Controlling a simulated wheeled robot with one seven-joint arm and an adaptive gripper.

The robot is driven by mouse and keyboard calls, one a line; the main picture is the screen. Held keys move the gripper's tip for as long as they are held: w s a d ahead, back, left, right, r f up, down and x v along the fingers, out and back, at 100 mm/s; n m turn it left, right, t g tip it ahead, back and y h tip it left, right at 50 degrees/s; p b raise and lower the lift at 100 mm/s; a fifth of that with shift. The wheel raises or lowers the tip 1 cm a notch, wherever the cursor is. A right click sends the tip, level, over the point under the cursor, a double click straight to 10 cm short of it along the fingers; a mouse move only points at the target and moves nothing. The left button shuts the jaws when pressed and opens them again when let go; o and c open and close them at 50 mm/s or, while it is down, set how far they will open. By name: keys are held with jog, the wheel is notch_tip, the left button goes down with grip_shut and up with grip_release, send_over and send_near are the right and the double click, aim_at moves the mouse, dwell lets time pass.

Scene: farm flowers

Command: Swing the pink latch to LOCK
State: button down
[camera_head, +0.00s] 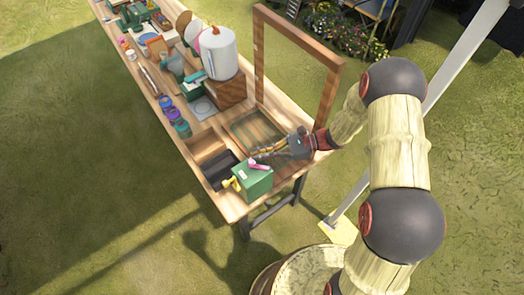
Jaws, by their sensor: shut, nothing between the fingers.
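The pink latch (258,165) sits on top of a green box (256,184) near the front end of the wooden table. A yellow part (230,183) sticks out on the left side of the same box. My gripper (268,152) reaches in from the right, just above and behind the pink latch. Its fingers are shut with nothing between them. The fingertips are close to the latch; I cannot tell whether they touch it. Any LOCK marking is too small to read.
A long wooden table (240,209) has sunken compartments beside the green box. A wooden frame (259,55) stands upright on its right edge. A white cylinder (218,53) on a wooden block, several jars (174,115) and tools stand farther back. Grass surrounds the table.

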jog(key=shift+s+a, duration=0.25)
dwell(0.3)
jog(key=v, duration=1.2)
dwell(0.3)
